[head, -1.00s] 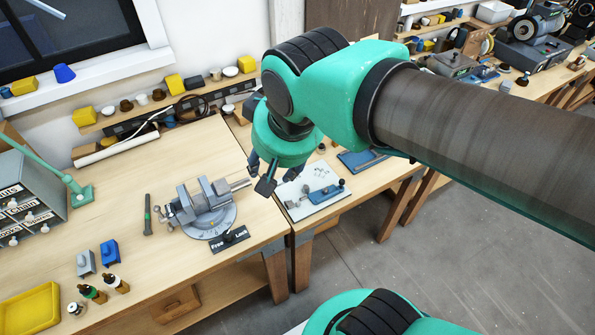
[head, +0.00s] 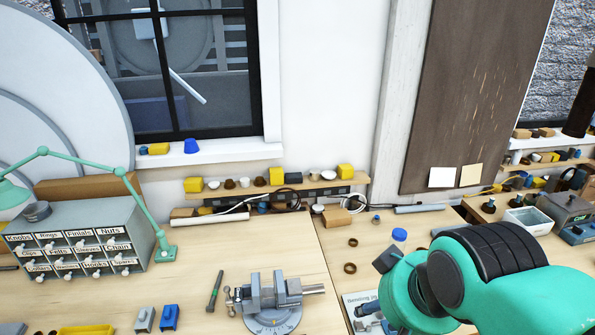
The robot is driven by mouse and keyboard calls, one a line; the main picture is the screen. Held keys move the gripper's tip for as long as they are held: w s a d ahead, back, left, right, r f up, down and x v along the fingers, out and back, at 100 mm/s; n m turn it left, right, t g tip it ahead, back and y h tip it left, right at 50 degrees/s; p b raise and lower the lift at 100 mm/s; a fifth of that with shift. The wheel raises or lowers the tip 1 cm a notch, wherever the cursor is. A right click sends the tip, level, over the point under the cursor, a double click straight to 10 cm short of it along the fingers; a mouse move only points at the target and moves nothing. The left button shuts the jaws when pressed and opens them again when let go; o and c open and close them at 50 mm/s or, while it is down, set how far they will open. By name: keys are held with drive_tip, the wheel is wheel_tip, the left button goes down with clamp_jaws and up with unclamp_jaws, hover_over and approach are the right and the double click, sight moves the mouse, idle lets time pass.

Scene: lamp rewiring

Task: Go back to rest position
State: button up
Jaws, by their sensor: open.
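My green arm reaches in from the lower right of the head view. My gripper (head: 384,262) is over the right part of the bench. A dark finger shows at its upper left, and the green wrist hides much of the rest. The jaws are open and I see nothing held in them. A grey vise (head: 273,297) stands on the bench to the left of my gripper, apart from it.
A labelled drawer cabinet (head: 77,248) and a green lamp (head: 146,206) stand at the left. A shelf (head: 240,196) with small parts runs along the wall. Small rings and a blue cap (head: 399,235) lie near my gripper.

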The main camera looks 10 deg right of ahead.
wheel_tip(320, 180, down, 4)
drive_tip(key=b, duration=0.3)
